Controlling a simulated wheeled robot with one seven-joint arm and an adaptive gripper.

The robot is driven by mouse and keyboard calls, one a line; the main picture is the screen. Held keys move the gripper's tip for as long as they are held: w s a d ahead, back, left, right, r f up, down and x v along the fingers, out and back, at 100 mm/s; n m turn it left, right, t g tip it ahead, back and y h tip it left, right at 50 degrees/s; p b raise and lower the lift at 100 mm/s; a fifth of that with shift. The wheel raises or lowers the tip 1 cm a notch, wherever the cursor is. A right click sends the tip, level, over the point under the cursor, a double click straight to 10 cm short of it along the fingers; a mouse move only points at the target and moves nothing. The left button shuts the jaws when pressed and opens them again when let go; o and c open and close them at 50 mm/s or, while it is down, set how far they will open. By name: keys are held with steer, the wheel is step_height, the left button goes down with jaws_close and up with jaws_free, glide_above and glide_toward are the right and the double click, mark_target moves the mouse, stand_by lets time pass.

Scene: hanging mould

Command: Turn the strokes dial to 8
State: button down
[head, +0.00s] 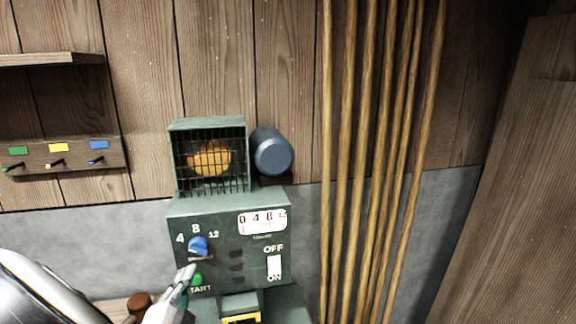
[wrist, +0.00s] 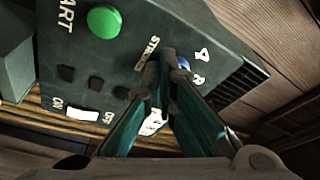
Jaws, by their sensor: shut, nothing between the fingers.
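The strokes dial (head: 198,246) is a blue knob on the front of a dark green machine (head: 215,225), with the marks 4, 8 and 12 around it. Which mark it points to is too small to tell. In the wrist view a bit of the blue dial (wrist: 184,64) shows by the 4 and 8, partly hidden by a finger. My gripper (head: 187,270) is at the lower left of the dial in the head view, its fingers shut and empty. In the wrist view my gripper (wrist: 160,85) lies over the panel near the STROKES label; contact with the dial cannot be told.
Below the dial is a green START button (head: 197,280), close to my fingers. A white ON/OFF switch (head: 274,266) and a white scale (head: 262,222) are to the right. A caged orange part (head: 209,158) and a motor (head: 271,151) sit on top. Several poles (head: 375,150) stand right.

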steer(key=shift+w+a+r, duration=0.1)
steer(key=shift+w+a, duration=0.15)
steer(key=shift+w, duration=0.75)
steer(key=shift+w+d+r+p, duration=0.1)
steer(key=shift+d+r+p, duration=0.25)
steer(key=shift+r, duration=0.15)
stand_by(0.5)
steer(key=shift+a+r+p, duration=0.3)
steer(key=shift+r+p, duration=0.3)
steer(key=shift+p, duration=0.5)
steer(key=shift+f, duration=0.1)
steer(key=p, duration=0.4)
glide_toward(190, 253)
steer(key=shift+w+d+r, duration=0.2)
steer(key=shift+w, duration=0.05)
stand_by(0.4)
